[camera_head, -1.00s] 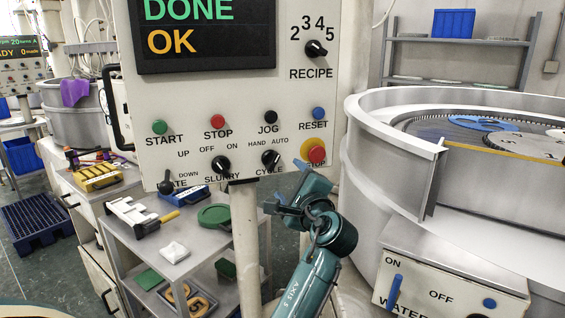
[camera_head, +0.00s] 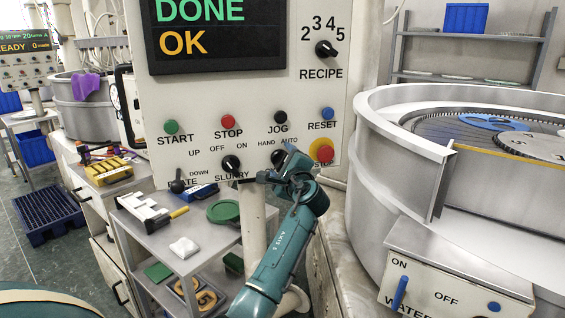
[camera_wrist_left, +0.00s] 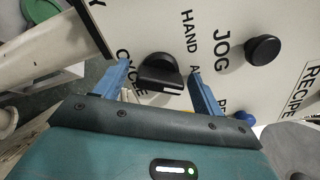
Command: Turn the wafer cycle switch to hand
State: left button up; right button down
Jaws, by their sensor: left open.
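The black cycle switch (camera_head: 277,156) is on the lower right of the cream control panel (camera_head: 200,103), under the words HAND and AUTO. In the head view it is mostly hidden by my left gripper (camera_head: 273,167), which is close in front of it. In the left wrist view the cycle switch (camera_wrist_left: 160,72) is a black knob with a raised grip bar. It lies between the two blue fingers of my left gripper (camera_wrist_left: 158,72). The fingers stand apart, with a visible gap on each side of the knob. I cannot tell which word its pointer faces. My right gripper is not in view.
The slurry switch (camera_head: 231,165) is just left of my gripper, and the red stop button (camera_head: 323,152) on yellow is just right. The jog button (camera_head: 281,117) is above. A cart (camera_head: 150,235) with tools stands below left, and the round lapping machine (camera_head: 400,150) stands right.

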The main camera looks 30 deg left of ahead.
pick_arm(q)
jog(key=shift+c, duration=0.2)
jog(key=c, duration=0.9)
